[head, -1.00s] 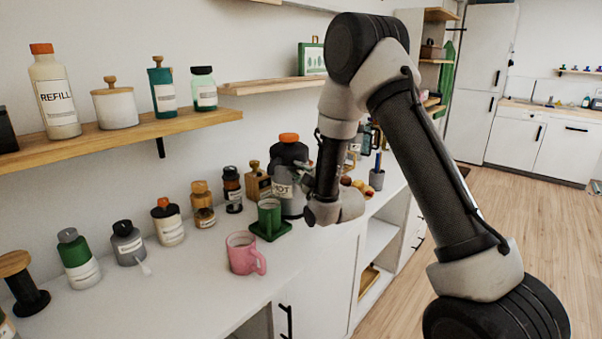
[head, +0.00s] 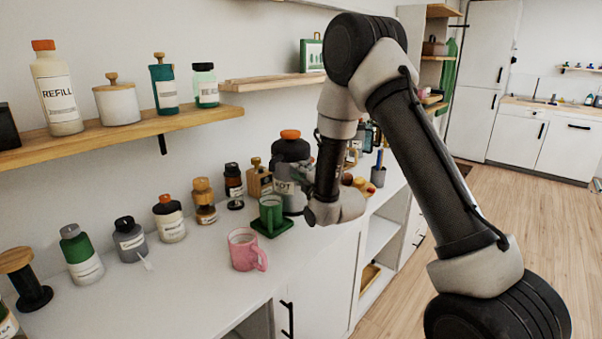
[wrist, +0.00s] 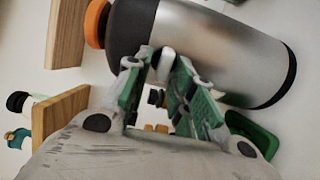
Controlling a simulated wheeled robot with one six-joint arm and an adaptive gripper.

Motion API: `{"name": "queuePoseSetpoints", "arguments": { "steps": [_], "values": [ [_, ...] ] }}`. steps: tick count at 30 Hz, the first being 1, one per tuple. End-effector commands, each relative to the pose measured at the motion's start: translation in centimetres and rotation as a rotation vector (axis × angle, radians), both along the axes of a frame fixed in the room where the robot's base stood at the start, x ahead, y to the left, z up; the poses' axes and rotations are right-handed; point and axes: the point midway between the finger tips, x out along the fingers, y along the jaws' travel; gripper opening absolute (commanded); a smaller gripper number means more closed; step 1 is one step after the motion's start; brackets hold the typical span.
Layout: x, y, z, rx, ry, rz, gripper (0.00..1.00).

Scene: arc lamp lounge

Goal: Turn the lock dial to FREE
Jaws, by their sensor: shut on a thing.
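The dispenser (head: 292,150) has a dark top, an orange cap (head: 290,134) and a partly hidden label ending in "OT". It stands at the back of the counter. In the wrist view its silver body (wrist: 215,50) lies sideways, with the orange cap (wrist: 97,23) at left. My gripper (wrist: 162,70) is at the dispenser's front, its green-padded fingers shut on a small pale knob (wrist: 166,62), apparently the lock dial. Its markings and setting cannot be read. In the head view my wrist hides the dial and fingertips.
A pink mug (head: 243,251) stands nearer. Several bottles line the counter's left, under a wooden shelf (head: 120,135). The front counter strip (head: 190,290) is clear.

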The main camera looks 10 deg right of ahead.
Motion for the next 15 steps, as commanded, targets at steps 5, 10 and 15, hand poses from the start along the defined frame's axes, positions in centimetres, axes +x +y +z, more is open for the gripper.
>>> {"name": "queuePoseSetpoints", "arguments": {
  "steps": [5,10,15],
  "values": [
    [-0.05,0.05,-0.14,-0.011,0.000,0.001,0.01],
    [-0.05,0.04,-0.15,-0.010,0.000,0.001,0.01],
    [-0.06,0.03,-0.15,-0.011,0.001,0.001,0.32]
  ]
}}
